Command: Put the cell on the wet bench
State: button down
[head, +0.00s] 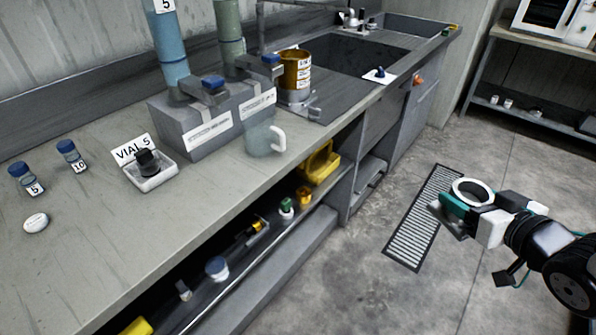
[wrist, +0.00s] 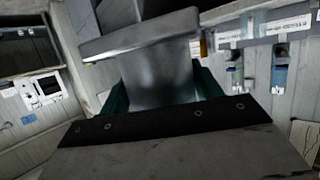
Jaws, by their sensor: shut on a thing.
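My gripper (head: 466,212) is at the right of the head view, out over the floor and apart from the bench. It is shut on the cell (head: 459,187), a short piece with a pale ring at its top. In the wrist view the cell (wrist: 160,75) is a smooth grey metal cylinder with a wide flat flange, between green finger pads. The fingers hide part of its sides. The wet bench (head: 205,188) is the long grey counter at the left, with a sink (head: 350,55) at its far end.
The bench holds a grey block (head: 190,140) with coloured columns, a translucent mug (head: 262,138), an amber container (head: 294,68), a tray (head: 152,178) by a VIAL 5 card and small vials. A floor grate (head: 415,225) lies between bench and gripper. A rack (head: 540,110) stands at the back right.

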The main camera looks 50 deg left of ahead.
aim_at(55, 282)
jog(key=k, duration=1.3)
jog(key=u, duration=1.2)
jog(key=i, duration=0.1)
jog(key=z, duration=0.1)
